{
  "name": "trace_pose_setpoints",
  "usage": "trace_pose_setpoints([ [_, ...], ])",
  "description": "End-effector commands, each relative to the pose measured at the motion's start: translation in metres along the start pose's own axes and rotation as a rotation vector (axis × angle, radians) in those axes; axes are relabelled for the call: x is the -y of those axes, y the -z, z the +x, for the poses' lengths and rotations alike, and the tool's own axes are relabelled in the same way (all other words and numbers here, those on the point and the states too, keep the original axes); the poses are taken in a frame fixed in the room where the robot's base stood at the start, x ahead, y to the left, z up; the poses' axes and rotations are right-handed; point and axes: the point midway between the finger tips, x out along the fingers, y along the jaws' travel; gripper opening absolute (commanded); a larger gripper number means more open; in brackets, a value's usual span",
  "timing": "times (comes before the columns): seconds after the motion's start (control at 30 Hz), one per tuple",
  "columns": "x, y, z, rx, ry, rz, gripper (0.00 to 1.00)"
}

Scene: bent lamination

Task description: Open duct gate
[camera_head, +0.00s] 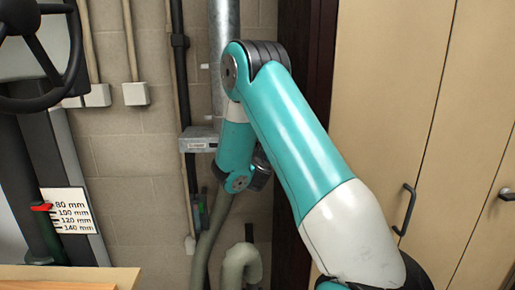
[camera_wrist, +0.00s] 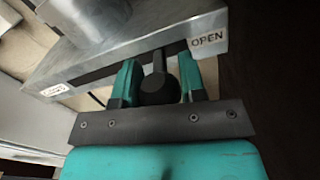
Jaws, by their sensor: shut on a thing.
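The duct gate is a grey metal box (camera_head: 198,140) around the round metal duct (camera_head: 224,50), partly hidden by my arm in the head view. In the wrist view, the gate's face (camera_wrist: 110,60) has a dark slot, a label reading OPEN (camera_wrist: 207,40) at its right end and a small, hard-to-read label (camera_wrist: 56,90) at its left end. A dark handle with a faceted knob (camera_wrist: 160,90) stands out from the slot near the OPEN label. My gripper (camera_wrist: 158,74) has its teal fingers on either side of the handle, shut on it. The head view does not show the fingers clearly.
Tan cabinet doors (camera_head: 385,100) with dark handles stand at the right. A black handwheel (camera_head: 35,50) and a millimetre scale (camera_head: 70,212) are at the left. Pipes run along the block wall, with bent hoses (camera_head: 240,265) below the gate.

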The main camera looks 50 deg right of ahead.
Motion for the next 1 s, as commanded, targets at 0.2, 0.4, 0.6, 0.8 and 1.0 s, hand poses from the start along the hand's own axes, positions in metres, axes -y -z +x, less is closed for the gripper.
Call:
trace_pose_setpoints([
  [0.2, -0.003, 0.000, -0.001, 0.000, -0.005, 0.001, 0.00],
  [0.4, -0.003, 0.000, -0.001, 0.000, -0.005, 0.001, 0.63],
  [0.6, -0.002, 0.000, -0.001, 0.000, -0.004, 0.001, 0.63],
  [0.8, -0.003, 0.005, -0.015, -0.002, -0.007, 0.000, 0.63],
  [1.0, -0.002, 0.009, -0.060, -0.002, -0.010, 0.000, 0.63],
])
